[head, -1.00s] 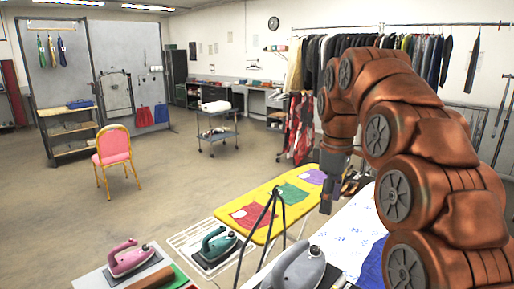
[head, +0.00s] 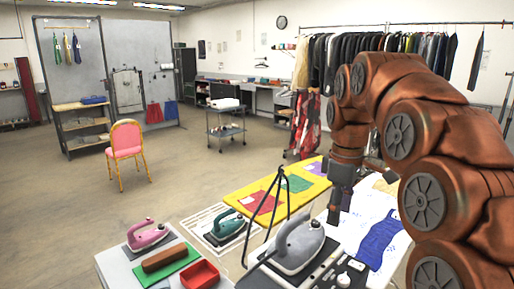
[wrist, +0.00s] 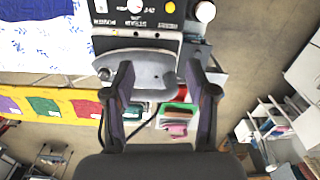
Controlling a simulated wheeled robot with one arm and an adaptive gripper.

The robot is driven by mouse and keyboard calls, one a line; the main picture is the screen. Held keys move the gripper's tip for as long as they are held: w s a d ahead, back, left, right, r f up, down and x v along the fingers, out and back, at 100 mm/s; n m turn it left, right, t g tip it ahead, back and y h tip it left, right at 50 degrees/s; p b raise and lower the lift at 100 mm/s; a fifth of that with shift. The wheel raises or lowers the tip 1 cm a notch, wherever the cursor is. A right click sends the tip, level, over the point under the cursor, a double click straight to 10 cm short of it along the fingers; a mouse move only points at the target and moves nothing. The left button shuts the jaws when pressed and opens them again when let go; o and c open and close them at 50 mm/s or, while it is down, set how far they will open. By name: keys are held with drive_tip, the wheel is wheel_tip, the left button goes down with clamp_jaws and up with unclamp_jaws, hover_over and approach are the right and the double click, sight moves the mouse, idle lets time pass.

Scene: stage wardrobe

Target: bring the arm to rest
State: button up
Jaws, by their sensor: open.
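My arm is raised and curved over the right side of the head view. My gripper (head: 339,203) hangs downward above the ironing area, right of the grey iron. In the wrist view my gripper (wrist: 163,85) shows two dark fingers spread wide apart with nothing between them. The grey iron (head: 298,246) stands on its station beneath and to the left of the gripper in the head view. In the wrist view the iron (wrist: 140,70) lies beyond the fingertips, partly covered by them.
A yellow ironing board (head: 245,196) with coloured cloths lies behind the irons. A pink iron (head: 148,235), a teal iron (head: 227,224) and a red tray (head: 200,275) stand at the front. A white patterned board with blue cloth (head: 381,238) is at right. Open floor lies at left.

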drive_tip(key=s+f+m+b, duration=0.4)
drive_tip(key=s+f+m, duration=0.1)
drive_tip(key=s+f, duration=0.8)
drive_tip(key=s+f+m+g+b, duration=0.1)
drive_tip(key=s+f+m+b, duration=0.3)
drive_tip(key=s+f, duration=1)
drive_tip(key=s+m, duration=0.1)
drive_tip(key=s, duration=0.3)
drive_tip(key=shift+s+g+b, duration=0.25)
drive_tip(key=shift+g+b, duration=0.05)
